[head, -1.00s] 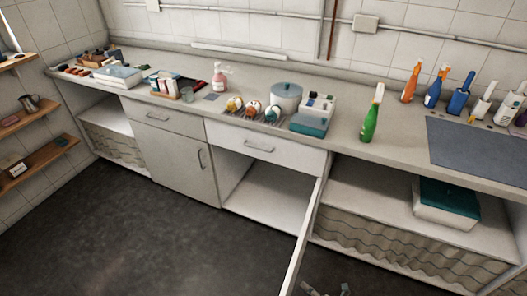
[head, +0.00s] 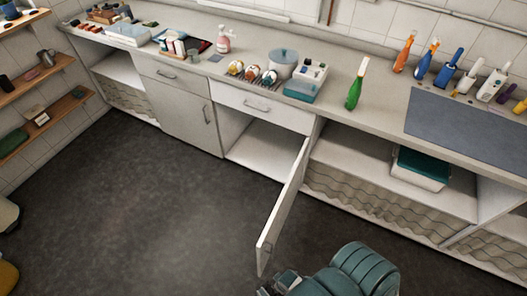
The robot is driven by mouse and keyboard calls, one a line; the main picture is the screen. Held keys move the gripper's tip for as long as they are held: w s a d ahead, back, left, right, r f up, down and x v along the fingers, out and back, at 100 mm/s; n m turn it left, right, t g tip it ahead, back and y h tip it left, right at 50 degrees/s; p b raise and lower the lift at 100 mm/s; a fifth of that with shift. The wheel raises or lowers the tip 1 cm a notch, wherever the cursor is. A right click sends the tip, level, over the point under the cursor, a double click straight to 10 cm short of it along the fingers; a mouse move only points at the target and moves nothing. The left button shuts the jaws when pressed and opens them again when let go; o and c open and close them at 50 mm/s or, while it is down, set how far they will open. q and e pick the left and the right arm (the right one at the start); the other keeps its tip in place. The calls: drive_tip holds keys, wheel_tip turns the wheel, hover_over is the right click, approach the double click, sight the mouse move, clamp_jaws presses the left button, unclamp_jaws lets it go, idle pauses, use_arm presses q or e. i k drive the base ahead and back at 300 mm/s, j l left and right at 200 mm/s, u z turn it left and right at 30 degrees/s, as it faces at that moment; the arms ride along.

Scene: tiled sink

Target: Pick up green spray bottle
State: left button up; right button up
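The green spray bottle (head: 354,92) with a white and orange top stands upright on the counter, right of the teal-and-white box and left of the dark grey mat. A teal arm part of mine shows at the bottom edge, right of centre. The dark piece at its left end, my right gripper (head: 279,284), is cut off by the picture edge, so its fingers cannot be made out. It is low in front of the cabinets, well away from the bottle. My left gripper is not in view.
An open cabinet door (head: 283,207) juts out into the room near my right arm. Orange (head: 404,53) and blue (head: 426,58) spray bottles stand behind the grey mat (head: 470,125). A teal-and-white box (head: 300,90) is left of the green bottle.

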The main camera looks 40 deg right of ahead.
sight(352, 98)
drive_tip(key=l+z, duration=0.2)
drive_tip(key=z, duration=0.2)
drive_tip(key=l+z, duration=0.5)
drive_tip(key=z, duration=0.25)
drive_tip(key=k+l, duration=0.05)
